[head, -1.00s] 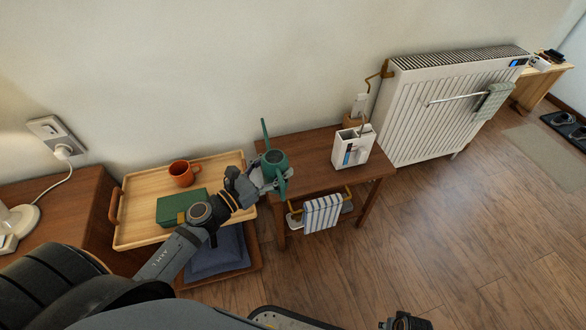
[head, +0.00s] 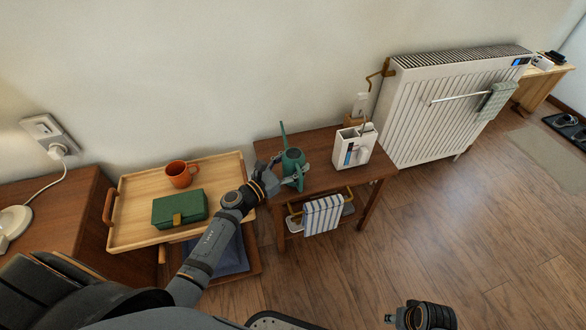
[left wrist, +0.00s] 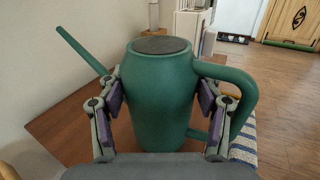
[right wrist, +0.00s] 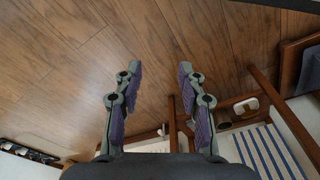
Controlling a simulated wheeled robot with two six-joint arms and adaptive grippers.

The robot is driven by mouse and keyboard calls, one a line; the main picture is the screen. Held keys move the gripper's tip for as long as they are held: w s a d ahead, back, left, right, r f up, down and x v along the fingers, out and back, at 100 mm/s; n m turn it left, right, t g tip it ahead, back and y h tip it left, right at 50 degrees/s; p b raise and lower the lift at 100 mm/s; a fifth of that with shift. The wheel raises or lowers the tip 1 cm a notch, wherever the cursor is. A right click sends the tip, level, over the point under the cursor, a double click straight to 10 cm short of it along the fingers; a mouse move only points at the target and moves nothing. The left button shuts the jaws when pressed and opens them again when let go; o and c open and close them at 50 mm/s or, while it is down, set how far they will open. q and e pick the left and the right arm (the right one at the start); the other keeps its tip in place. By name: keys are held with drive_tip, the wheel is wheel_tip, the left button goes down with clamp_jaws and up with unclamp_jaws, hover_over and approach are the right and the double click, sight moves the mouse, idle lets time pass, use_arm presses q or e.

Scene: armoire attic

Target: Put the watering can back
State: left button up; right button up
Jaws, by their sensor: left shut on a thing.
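The green watering can (head: 292,160) is upright at the small brown side table (head: 318,178), its long spout rising toward the wall. My left gripper (head: 285,175) is shut on the can's body. In the left wrist view the can (left wrist: 162,95) sits between the two fingers, the spout at the left and the handle at the right. I cannot tell whether its base touches the tabletop. My right gripper (right wrist: 158,85) is open and empty over the floor; its arm shows at the bottom right of the head view.
A white caddy (head: 354,147) stands on the table's right part. A striped towel (head: 323,214) hangs at its front. A wooden tray (head: 135,215) with an orange mug (head: 181,174) and a green box (head: 180,208) lies to the left. A white radiator (head: 440,110) stands right.

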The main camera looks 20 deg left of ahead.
use_arm(q)
drive_tip(key=shift+f+b, duration=0.3)
drive_tip(key=shift+f, duration=0.6)
use_arm(e)
drive_tip(key=r, duration=0.3)
drive_tip(key=shift+s+a+r, duration=0.2)
drive_tip(key=shift+a, duration=0.15)
use_arm(q)
drive_tip(key=shift+f, duration=0.1)
drive_tip(key=shift+f, duration=0.15)
drive_tip(key=o, duration=1.4)
drive_tip(key=shift+s+r, duration=0.1)
drive_tip(key=shift+r, duration=0.1)
drive_tip(key=v, duration=0.5)
drive_tip(key=b+v, duration=0.1)
drive_tip(key=v, duration=0.4)
drive_tip(key=shift+s+a+f, duration=0.2)
drive_tip(key=shift+s+f, duration=0.05)
drive_tip(key=shift+s, duration=0.05)
drive_tip(key=shift+s+a, duration=0.3)
drive_tip(key=shift+s, duration=0.25)
use_arm(e)
drive_tip(key=shift+s+a+r, duration=0.1)
drive_tip(key=shift+a+r, duration=0.2)
drive_tip(key=shift+r, duration=0.35)
